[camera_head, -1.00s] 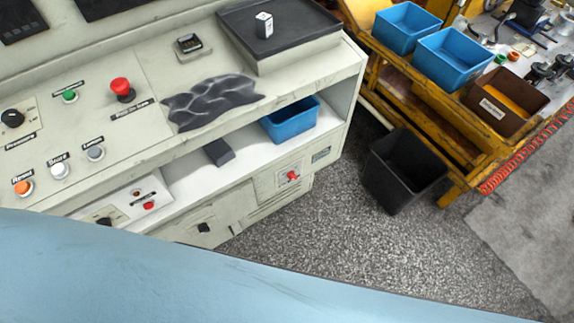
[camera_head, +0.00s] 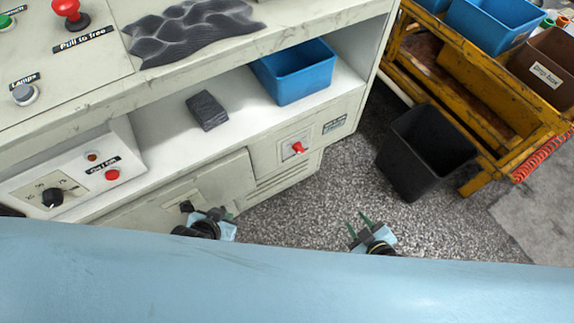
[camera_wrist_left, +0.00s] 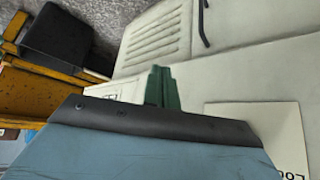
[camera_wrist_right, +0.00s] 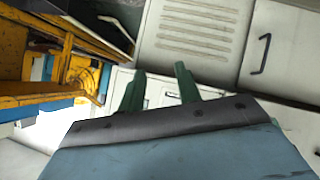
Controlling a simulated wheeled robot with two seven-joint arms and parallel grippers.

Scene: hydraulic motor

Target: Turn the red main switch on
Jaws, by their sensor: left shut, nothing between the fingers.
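The red main switch (camera_head: 298,147) sits on a small light plate on the lower front of the cabinet, in the head view. My left gripper (camera_head: 226,214) is below and left of it, apart from it. Its green fingers (camera_wrist_left: 160,86) are together and empty in the left wrist view. My right gripper (camera_head: 362,225) is below and right of the switch, over the floor. Its fingers (camera_wrist_right: 158,88) are spread apart with nothing between them. I cannot make out the red switch in either wrist view.
The cabinet's shelf holds a blue bin (camera_head: 293,72) and a dark block (camera_head: 207,110). A red mushroom button (camera_head: 67,8) stands on the upper panel. A black bin (camera_head: 425,150) and a yellow cart (camera_head: 492,130) stand right. Speckled floor (camera_head: 300,205) is clear.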

